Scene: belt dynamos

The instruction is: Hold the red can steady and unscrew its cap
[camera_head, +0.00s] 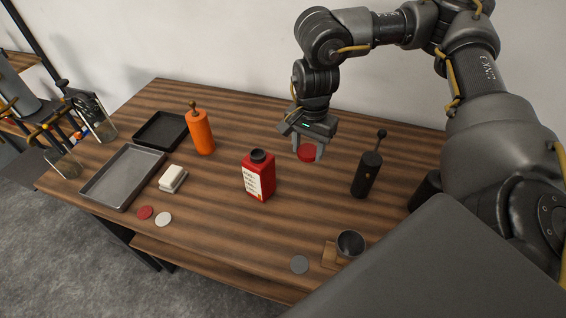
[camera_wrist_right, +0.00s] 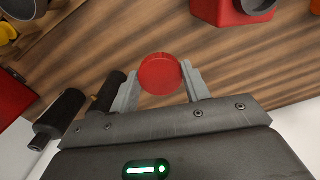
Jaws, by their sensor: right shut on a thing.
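The red can (camera_head: 259,178) stands upright in the middle of the table, with a pale label on its front and a dark round neck on top. No cap sits on that neck. My right gripper (camera_head: 308,152) is shut on a round red cap (camera_wrist_right: 161,74), held between its two fingertips to the right of the can and apart from it. The can's red body also shows at the top of the right wrist view (camera_wrist_right: 222,10). My left gripper (camera_head: 85,146) is at the left edge, its fingers spread wide, well away from the can.
An orange bottle (camera_head: 202,133), a black bottle (camera_head: 366,176) and a dark cup (camera_head: 350,244) stand around the can. A grey tray (camera_head: 123,201), a black tray (camera_head: 140,143), a white block (camera_head: 173,176) and flat discs (camera_head: 163,219) lie left and front. The table front is partly clear.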

